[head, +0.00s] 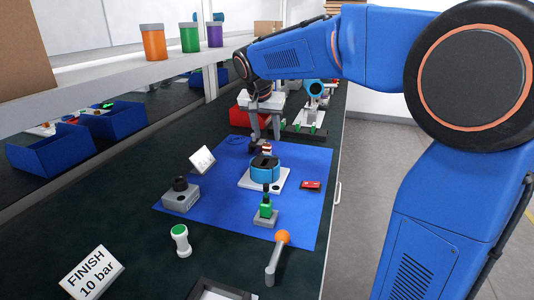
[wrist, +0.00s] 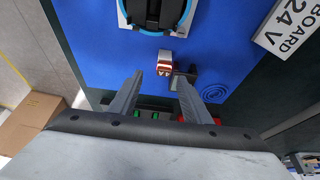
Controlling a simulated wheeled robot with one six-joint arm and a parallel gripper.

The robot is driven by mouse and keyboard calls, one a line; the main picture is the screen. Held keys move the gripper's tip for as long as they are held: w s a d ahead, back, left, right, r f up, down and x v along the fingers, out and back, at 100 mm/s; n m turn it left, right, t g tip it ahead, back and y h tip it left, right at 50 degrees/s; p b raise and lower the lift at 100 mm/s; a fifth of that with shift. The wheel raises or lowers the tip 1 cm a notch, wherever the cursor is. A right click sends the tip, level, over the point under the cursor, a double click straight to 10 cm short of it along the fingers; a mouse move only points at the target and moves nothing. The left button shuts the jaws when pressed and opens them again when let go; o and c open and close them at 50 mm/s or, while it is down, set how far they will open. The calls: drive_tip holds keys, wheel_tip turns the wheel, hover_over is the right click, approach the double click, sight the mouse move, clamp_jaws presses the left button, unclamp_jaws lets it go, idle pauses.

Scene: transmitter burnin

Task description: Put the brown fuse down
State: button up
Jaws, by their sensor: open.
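The brown fuse (wrist: 164,66), a small piece with brown and white parts, is on the blue mat (wrist: 95,45) in the wrist view, just beyond my fingertips. It also shows in the head view (head: 267,148), behind the round blue transmitter (head: 265,170) on its white plate. My gripper (wrist: 158,77) is open, with one finger on each side of the line to the fuse. No finger visibly grips it. A black block (wrist: 188,73) sits close to the fuse, by the right fingertip. In the head view my gripper (head: 265,138) points down over this spot.
A red part (head: 311,185) lies right of the transmitter. A green-topped block (head: 265,211) and a grey block with a black knob (head: 181,195) stand nearer. A coiled blue cable (wrist: 213,93) lies beside the black block. A "BOARD 24 V" sign (wrist: 288,28) stands at the mat's edge.

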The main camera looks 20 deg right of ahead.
sight(267, 144)
drive_tip(key=shift+a+x, duration=0.2)
drive_tip(key=shift+x, duration=1.1)
drive_tip(key=shift+a+x, duration=0.2)
drive_tip(key=shift+x, duration=1.05)
drive_tip(key=shift+w, duration=0.15)
clamp_jaws()
